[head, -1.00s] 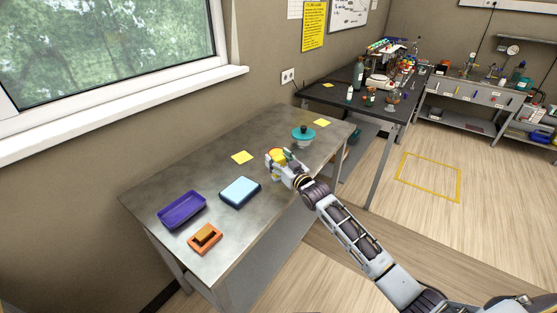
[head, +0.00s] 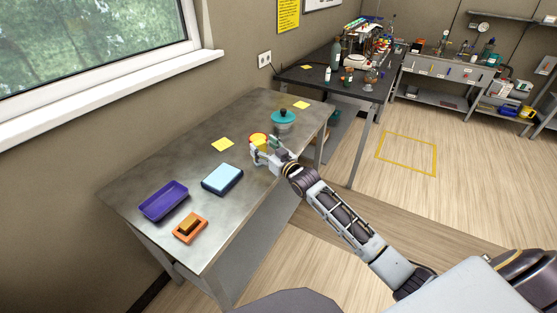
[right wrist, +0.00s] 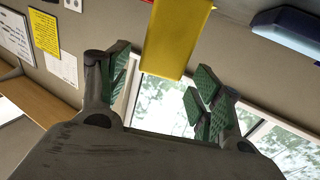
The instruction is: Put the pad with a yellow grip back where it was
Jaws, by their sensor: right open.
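The pad with a yellow grip (head: 258,138) stands on the metal table near its front edge. A red part shows at its edge. My right gripper (head: 262,149) is open around or just beside the yellow grip. Its green-padded fingers (right wrist: 163,75) stand wide apart, with a gap on each side of the grip. My left gripper is not in view.
A light blue box (head: 222,179), a purple tray (head: 163,201) and an orange pad (head: 190,228) lie to the left. A teal-lidded pot (head: 283,118) stands just behind on the right. Yellow notes (head: 222,144) (head: 302,105) lie flat. A dark table (head: 330,88) stands beyond.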

